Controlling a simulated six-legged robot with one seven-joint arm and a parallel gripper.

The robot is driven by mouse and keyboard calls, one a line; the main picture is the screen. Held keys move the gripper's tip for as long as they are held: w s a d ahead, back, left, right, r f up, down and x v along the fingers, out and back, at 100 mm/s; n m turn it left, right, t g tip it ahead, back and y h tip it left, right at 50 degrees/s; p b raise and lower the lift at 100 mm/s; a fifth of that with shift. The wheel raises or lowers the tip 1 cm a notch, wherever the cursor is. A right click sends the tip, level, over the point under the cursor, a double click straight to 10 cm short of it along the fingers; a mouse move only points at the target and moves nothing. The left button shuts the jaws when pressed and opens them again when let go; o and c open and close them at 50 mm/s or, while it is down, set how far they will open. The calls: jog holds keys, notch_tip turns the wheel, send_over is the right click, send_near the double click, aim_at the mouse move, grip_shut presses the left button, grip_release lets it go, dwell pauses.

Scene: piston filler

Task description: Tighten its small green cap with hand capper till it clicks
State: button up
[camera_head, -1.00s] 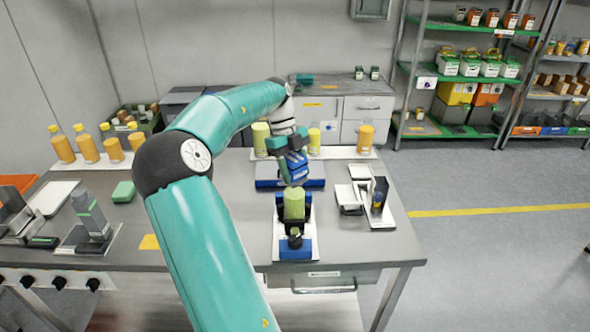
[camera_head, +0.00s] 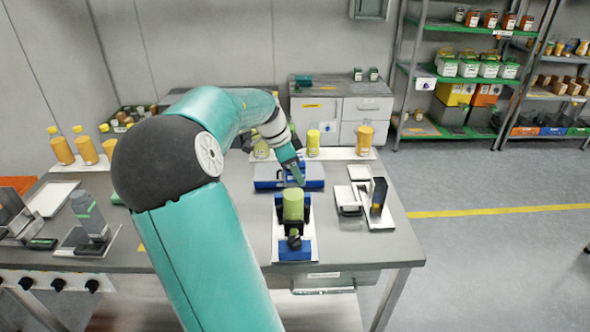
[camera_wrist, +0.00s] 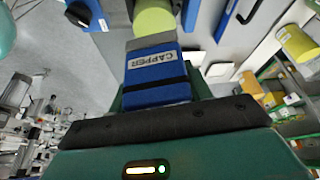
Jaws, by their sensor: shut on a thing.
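My gripper (camera_head: 297,175) is low over the back middle of the bench, beyond the holder as seen in the head view. In the wrist view it is shut on the blue hand capper (camera_wrist: 160,80), a block with a white "CAPPER" label and a grey end. A yellow-green bottle (camera_head: 293,205) stands in a black and blue holder (camera_head: 295,250) on a white plate. A yellow-green rounded thing (camera_wrist: 153,20) shows past the capper's grey end, apparently that bottle; I cannot tell if they touch. The small green cap cannot be made out.
A blue tray (camera_head: 265,185) lies behind the holder. Yellow and orange bottles (camera_head: 364,136) stand along the back. A white plate with a dark upright device (camera_head: 377,197) is at right. A grey bottle (camera_head: 88,214) stands at left.

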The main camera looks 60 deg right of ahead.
jog(key=shift+n+t+h, duration=0.3)
jog(key=shift+n, duration=0.8)
jog(key=shift+w, duration=0.1)
jog(key=shift+d+f, duration=0.1)
jog(key=shift+f, duration=0.1)
jog(key=m+g+y, duration=0.1)
jog(key=m, duration=0.2)
jog(key=shift+m, duration=0.3)
jog(key=m+y, duration=0.1)
jog(key=m, duration=0.2)
jog(key=shift+g, duration=0.3)
jog(key=shift+a+r, duration=0.2)
jog(key=shift+r, duration=2.85)
